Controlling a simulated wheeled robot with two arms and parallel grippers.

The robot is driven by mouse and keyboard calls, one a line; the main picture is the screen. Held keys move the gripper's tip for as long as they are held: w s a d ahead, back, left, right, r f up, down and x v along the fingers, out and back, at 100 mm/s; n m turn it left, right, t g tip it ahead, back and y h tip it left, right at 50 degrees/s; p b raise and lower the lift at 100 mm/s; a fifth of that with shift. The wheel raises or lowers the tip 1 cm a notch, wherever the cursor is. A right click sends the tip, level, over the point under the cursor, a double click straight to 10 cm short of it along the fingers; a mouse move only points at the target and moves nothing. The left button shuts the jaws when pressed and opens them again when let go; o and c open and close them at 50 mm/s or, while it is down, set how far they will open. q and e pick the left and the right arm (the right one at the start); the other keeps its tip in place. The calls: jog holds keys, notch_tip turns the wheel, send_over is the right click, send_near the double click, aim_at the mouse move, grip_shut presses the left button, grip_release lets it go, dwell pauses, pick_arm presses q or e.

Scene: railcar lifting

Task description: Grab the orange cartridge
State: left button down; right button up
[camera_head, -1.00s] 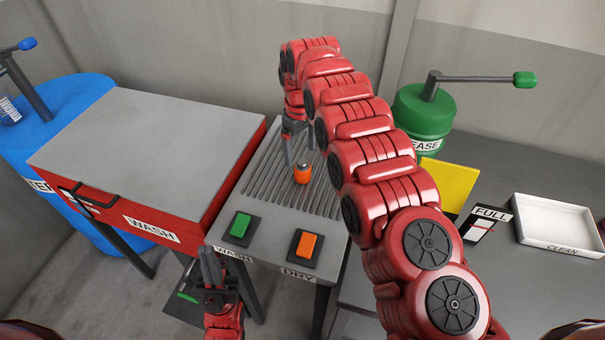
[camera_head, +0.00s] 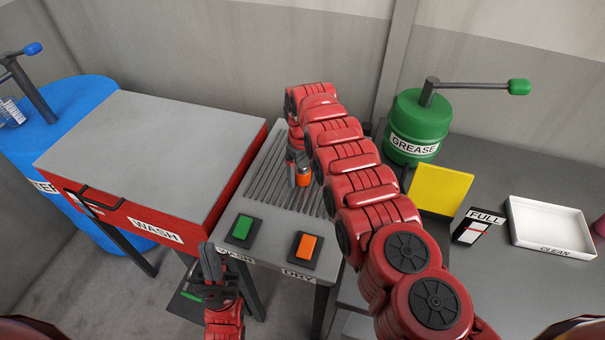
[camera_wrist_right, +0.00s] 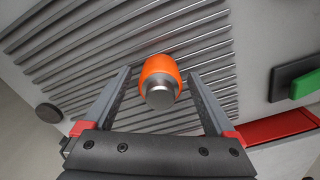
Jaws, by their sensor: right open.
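The orange cartridge (camera_head: 303,178) stands on the ribbed grey drying rack (camera_head: 262,180). In the right wrist view the cartridge (camera_wrist_right: 160,75) shows its orange body and a grey metal end, between and slightly beyond the fingertips. My right gripper (camera_wrist_right: 158,85) is open around that spot, with a gap on either side of the cartridge. In the head view the right gripper (camera_head: 294,168) is right beside the cartridge and partly hidden by it and my arm. My left gripper (camera_head: 210,268) is low at the front, by the rack's left front corner, and appears empty; its finger gap is unclear.
A green button (camera_head: 242,227) and an orange button (camera_head: 306,246) sit on the rack's front. The red wash box (camera_head: 150,150) is at left. At right are a green grease drum (camera_head: 420,110), a yellow panel (camera_head: 441,190) and a white tray (camera_head: 552,222).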

grip_shut()
dwell(0.4)
